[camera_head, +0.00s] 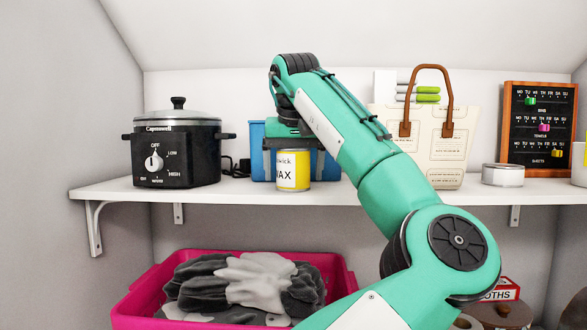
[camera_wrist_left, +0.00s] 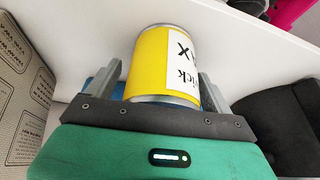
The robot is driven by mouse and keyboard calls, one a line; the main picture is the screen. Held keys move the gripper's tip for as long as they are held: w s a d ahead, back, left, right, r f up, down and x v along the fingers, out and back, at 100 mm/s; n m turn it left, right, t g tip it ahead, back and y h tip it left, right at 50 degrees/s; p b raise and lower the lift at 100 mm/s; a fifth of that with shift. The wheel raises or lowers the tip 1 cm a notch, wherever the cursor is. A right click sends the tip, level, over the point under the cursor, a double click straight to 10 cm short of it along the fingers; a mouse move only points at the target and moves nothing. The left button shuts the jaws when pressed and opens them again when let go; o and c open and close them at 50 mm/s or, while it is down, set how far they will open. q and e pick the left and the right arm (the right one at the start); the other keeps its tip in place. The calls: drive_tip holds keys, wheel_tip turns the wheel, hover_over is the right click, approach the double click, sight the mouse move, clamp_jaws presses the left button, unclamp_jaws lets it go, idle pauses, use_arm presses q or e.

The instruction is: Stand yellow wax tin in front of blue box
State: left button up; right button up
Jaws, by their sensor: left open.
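The yellow wax tin (camera_head: 292,171) stands upright on the white shelf (camera_head: 235,191), its white label facing out. The blue box (camera_head: 258,166) is directly behind it, partly hidden by the tin and my arm. My left gripper (camera_head: 293,152) is open at the tin, with its wrist above and behind it. In the left wrist view the tin (camera_wrist_left: 150,65) lies between the two spread fingers (camera_wrist_left: 162,80). Narrow gaps seem to show beside it, but contact is hard to judge. My right gripper is not in view.
A black slow cooker (camera_head: 178,148) stands left of the blue box. A pink basket (camera_head: 130,308) of grey cloth sits below. A sloped ceiling limits height.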

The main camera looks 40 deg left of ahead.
use_arm(q)
drive_tip(key=v, duration=1.2)
idle(0.3)
